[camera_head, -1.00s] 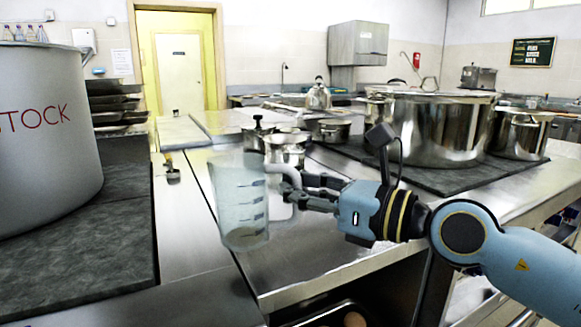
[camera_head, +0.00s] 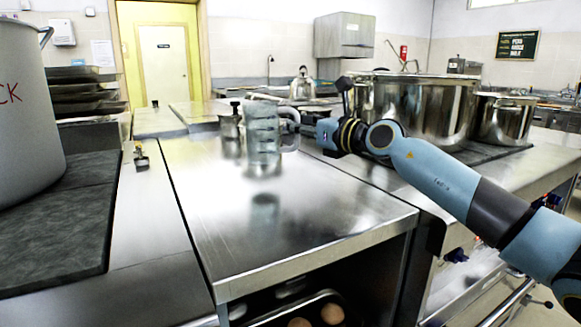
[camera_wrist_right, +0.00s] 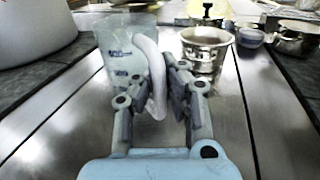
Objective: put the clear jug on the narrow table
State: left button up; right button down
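The clear jug (camera_head: 262,138), with dark measuring marks, is upright above the steel top of the narrow table (camera_head: 300,225). Its reflection shows on the metal below, with a gap between, so it appears to be off the surface. My right gripper (camera_head: 299,122) is at the jug's right side. In the right wrist view the jug (camera_wrist_right: 118,62) leans slightly in the picture, and its pale handle is between the fingers of my right gripper (camera_wrist_right: 157,85), which are closed on it. My left gripper is out of view.
A small steel pot (camera_wrist_right: 207,50) stands behind the jug. A large stockpot (camera_head: 425,105) and a smaller pot (camera_head: 503,120) stand on the right counter. A big grey pot (camera_head: 25,110) stands on a dark mat at left. The table's front is clear.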

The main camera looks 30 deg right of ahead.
aim_at(297, 147)
jog(key=f+b, duration=0.1)
jog(key=w+f+b, duration=0.1)
jog(key=f, duration=0.1)
jog(key=f+b, duration=0.1)
jog(key=f, duration=0.1)
jog(key=shift+w, duration=0.25)
jog(key=shift+r, duration=0.15)
jog(key=c, duration=1.5)
grip_release()
